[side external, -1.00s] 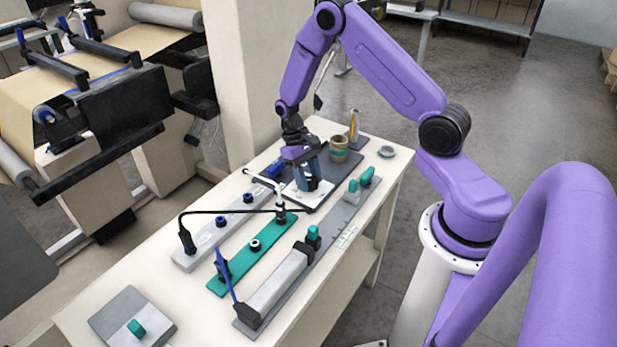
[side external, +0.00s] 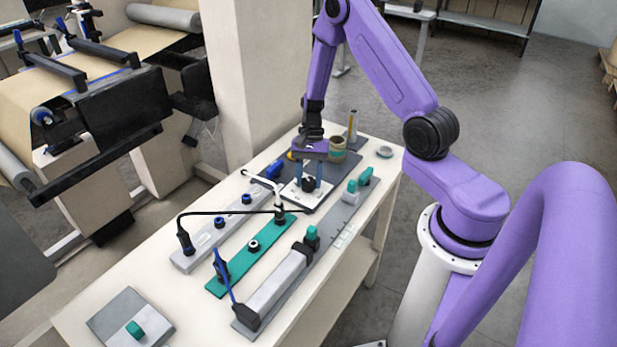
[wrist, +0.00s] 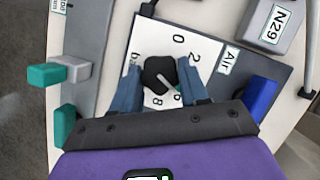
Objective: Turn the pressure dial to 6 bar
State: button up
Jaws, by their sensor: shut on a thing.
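The pressure dial is a black knob (wrist: 160,75) on a white plate (wrist: 148,47) marked 0, 2, 6, 8 and "bar", with a label reading "Air". In the side view the knob (side external: 310,183) sits on its plate at the far part of the table. A thin pale pointer line on the knob runs toward the lower right in the wrist view, near the 6; I cannot tell if it lines up exactly. My gripper (wrist: 160,78) points down with its blue fingers on opposite sides of the knob, shut on it. The right finger hides part of the scale.
A teal strip (side external: 216,287) and a pale strip with black-and-blue fittings (side external: 180,262) lie toward the near left. A grey rail (side external: 340,213) with teal knobs runs to the right. A brown roll (side external: 337,143) and a yellow cylinder (side external: 353,118) stand behind.

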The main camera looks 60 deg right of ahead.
jog(key=shift+d+m+t, duration=0.1)
jog(key=shift+m+t, duration=0.3)
jog(key=shift+m, duration=0.7)
jog(key=o, duration=1)
jog(key=shift+o, duration=0.2)
jog(key=v, duration=1.7)
jog(key=shift+d+r, duration=0.15)
jog(key=shift+d, duration=0.15)
